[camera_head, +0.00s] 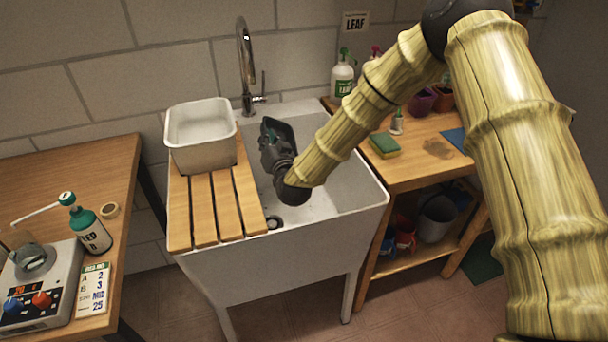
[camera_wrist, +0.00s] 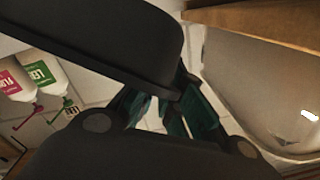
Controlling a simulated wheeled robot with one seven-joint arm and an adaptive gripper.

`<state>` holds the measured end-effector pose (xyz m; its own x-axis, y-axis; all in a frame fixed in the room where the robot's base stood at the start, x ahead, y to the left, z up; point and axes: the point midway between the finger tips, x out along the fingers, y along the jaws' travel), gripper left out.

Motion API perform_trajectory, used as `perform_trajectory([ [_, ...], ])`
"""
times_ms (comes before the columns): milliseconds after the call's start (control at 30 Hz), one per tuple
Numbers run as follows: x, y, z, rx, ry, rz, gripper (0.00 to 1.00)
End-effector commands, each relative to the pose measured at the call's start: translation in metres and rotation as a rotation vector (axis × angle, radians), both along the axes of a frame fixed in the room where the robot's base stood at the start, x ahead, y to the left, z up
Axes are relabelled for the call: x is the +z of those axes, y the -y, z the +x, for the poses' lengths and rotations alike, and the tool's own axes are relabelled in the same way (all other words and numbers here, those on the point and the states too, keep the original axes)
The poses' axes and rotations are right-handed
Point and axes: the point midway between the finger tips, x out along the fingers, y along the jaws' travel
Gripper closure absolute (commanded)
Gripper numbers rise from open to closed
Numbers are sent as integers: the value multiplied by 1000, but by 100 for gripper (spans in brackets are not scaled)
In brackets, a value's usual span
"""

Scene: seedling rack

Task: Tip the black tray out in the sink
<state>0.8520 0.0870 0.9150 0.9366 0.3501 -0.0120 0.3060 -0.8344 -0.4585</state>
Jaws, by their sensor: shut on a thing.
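My gripper (camera_head: 274,158) is over the sink (camera_head: 340,185), shut on the black tray (camera_head: 278,133). The tray is steeply tilted, nearly on edge, above the basin. In the wrist view the tray (camera_wrist: 110,40) fills the upper left, and the fingers of my gripper (camera_wrist: 165,105) close on its rim. The inside of the tray is hidden in the wrist view, so I cannot tell what it holds. The dark drain (camera_head: 274,222) shows on the basin floor.
A slatted wooden board (camera_head: 212,212) covers the sink's left side and bears a white tub (camera_head: 202,150). The tap (camera_head: 246,65) rises behind the basin. A wooden bench (camera_head: 425,178) with a sponge (camera_head: 384,144) and bottles (camera_head: 342,78) stands at right. The basin's right part is clear.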

Motion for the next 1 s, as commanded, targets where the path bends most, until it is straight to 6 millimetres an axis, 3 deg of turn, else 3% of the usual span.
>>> perform_trajectory([
  [1000, 17, 13, -4, 11, 42, 190, 100],
])
